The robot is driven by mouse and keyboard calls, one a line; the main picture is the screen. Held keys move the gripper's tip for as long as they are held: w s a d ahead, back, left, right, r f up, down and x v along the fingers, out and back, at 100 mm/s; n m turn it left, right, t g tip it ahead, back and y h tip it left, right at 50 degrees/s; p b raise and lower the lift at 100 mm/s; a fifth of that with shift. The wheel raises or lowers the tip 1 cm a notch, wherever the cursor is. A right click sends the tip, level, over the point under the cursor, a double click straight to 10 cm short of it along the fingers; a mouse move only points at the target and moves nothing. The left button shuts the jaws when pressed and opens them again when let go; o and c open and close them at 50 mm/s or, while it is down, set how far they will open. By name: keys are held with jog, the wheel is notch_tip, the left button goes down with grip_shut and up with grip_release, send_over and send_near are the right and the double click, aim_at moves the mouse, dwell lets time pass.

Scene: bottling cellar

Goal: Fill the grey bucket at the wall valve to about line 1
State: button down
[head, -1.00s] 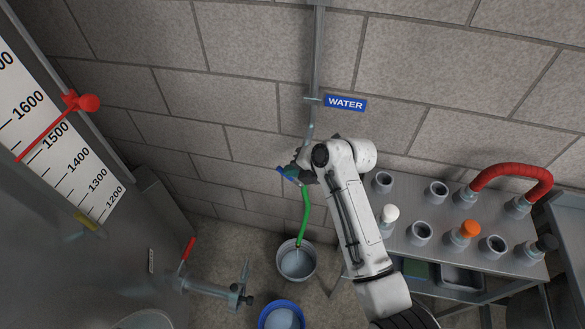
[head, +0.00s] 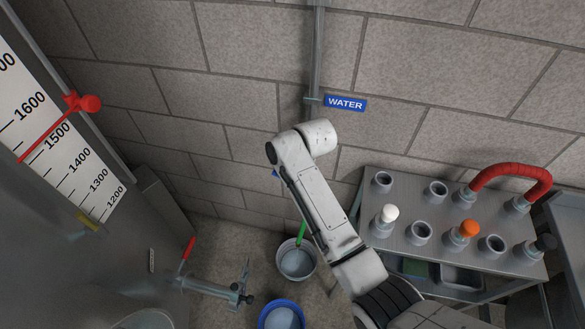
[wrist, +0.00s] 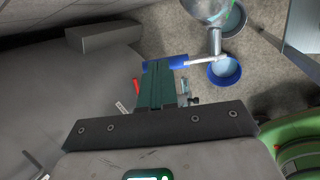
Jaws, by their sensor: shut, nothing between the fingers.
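The grey bucket (head: 281,262) stands on the floor below the wall valve, with a pale bluish surface inside. Its lines are not readable. A green hose (head: 301,235) hangs down to it, mostly behind my arm. In the head view my arm hides the valve and my gripper; only a blue tip (head: 275,173) shows. In the wrist view my gripper (wrist: 157,66) is shut and empty, its fingertips by the valve's blue lever (wrist: 178,62). I cannot tell whether they touch. The grey bucket is partly visible at the top (wrist: 241,20).
A blue bucket (head: 263,318) stands in front of the grey one. A tank with a scale (head: 60,130) and a red-handled outlet (head: 187,250) are on the left. A rack with several sockets (head: 400,262) stands right. A WATER sign (head: 345,103) marks the wall pipe.

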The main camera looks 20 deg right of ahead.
jog(key=f+g+h, duration=0.1)
jog(key=w+a+g+h, duration=0.1)
jog(key=shift+a+f+h, duration=0.15)
jog(key=shift+f+h, duration=0.25)
jog(key=shift+w+a+f, duration=0.1)
jog(key=shift+a+f, duration=0.05)
jog(key=shift+f, duration=0.2)
jog(key=shift+a+f, duration=0.1)
jog(key=shift+f, duration=0.05)
